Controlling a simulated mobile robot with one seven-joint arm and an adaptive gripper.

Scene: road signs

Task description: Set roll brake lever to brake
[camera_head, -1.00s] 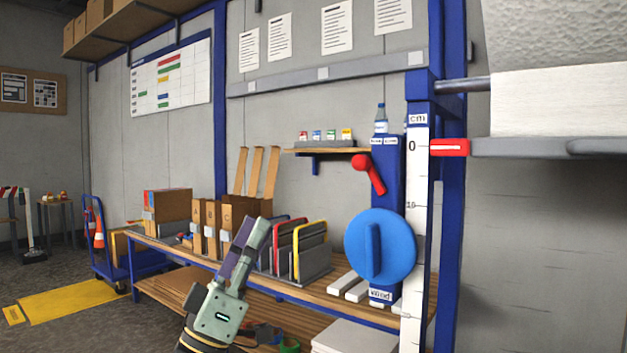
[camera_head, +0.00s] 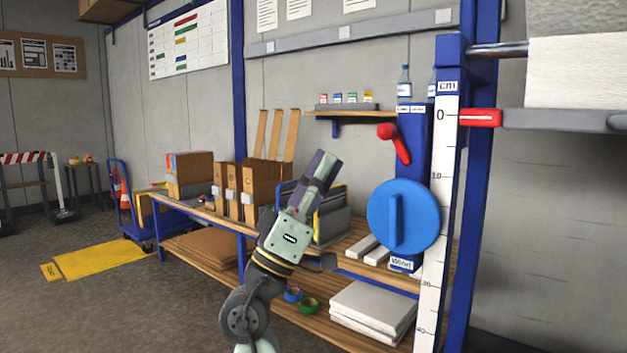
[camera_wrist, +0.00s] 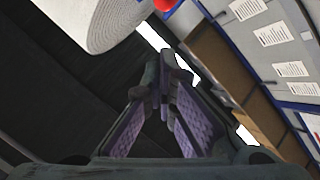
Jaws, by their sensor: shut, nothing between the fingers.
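The roll brake lever is a red lever (camera_head: 395,143) with a round knob at its upper left. It sits on the blue post (camera_head: 413,165) above the large blue wind knob (camera_head: 403,216), and it tilts down to the right. Labels at the post's top, beside the lever, are too small to read. My gripper (camera_head: 328,165) is left of the lever and apart from it, in front of the bench. In the wrist view, my gripper (camera_wrist: 165,95) has its purple-padded fingers meeting at the tips with nothing between them. A red part (camera_wrist: 164,5) shows at that view's top edge.
The white cm ruler (camera_head: 437,210) stands right of the post, with a red slider (camera_head: 480,118) on a grey bar. A small shelf (camera_head: 362,113) with coloured boxes is behind. The wooden bench (camera_head: 345,255) holds file boxes and racks. Open floor lies at the left.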

